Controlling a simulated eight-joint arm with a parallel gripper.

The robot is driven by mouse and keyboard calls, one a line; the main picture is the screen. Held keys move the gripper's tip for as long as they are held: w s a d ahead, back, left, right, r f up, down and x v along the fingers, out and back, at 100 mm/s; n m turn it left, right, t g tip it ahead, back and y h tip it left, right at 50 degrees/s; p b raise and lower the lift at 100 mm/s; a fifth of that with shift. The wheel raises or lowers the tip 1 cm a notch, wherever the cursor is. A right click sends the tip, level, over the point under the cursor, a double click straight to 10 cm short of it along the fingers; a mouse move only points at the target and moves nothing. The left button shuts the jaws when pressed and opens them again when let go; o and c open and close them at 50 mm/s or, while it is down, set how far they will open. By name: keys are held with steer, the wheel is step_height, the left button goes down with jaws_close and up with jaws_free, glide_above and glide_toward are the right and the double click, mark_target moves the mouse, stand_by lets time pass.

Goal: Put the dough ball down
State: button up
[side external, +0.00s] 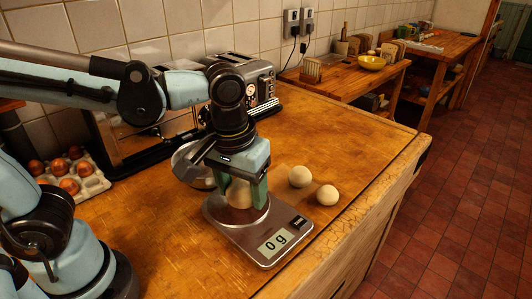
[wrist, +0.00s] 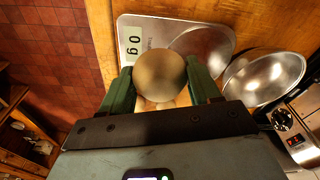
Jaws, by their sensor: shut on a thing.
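My gripper (side external: 243,198) is shut on a pale dough ball (side external: 239,191), with one green finger on each side. The held dough ball (wrist: 159,76) also shows in the wrist view between the fingertips (wrist: 161,88). It is over the round plate of the steel kitchen scale (side external: 238,238), whose display reads 0 g. I cannot tell whether the ball touches the plate. The scale (wrist: 133,62) also shows in the wrist view. Two more dough balls lie to the right of the scale, one farther back (side external: 300,176) and one nearer the edge (side external: 327,195).
A steel bowl (side external: 190,168) stands behind the scale. A toaster (side external: 262,82) stands at the back by the tiled wall. An egg carton (side external: 91,184) sits at the left. The wooden counter (side external: 370,130) is clear at the right, up to its edge.

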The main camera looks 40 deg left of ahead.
steer(key=w+a+f, duration=0.2)
steer(key=a, duration=0.1)
steer(key=w+a+f, duration=0.2)
steer(key=a, duration=0.1)
steer(key=w+a+f, duration=0.2)
steer(key=a, duration=0.1)
steer(key=shift+a+f, duration=0.15)
steer(key=shift+f, duration=2.2)
steer(key=shift+f, duration=0.15)
steer(key=o, duration=0.7)
steer(key=s+a+r+m+t, duration=0.1)
steer(key=s+r+m+t, duration=0.2)
steer(key=r, duration=0.8)
steer(key=shift+s+t, duration=0.9)
steer(key=shift+t, duration=0.5)
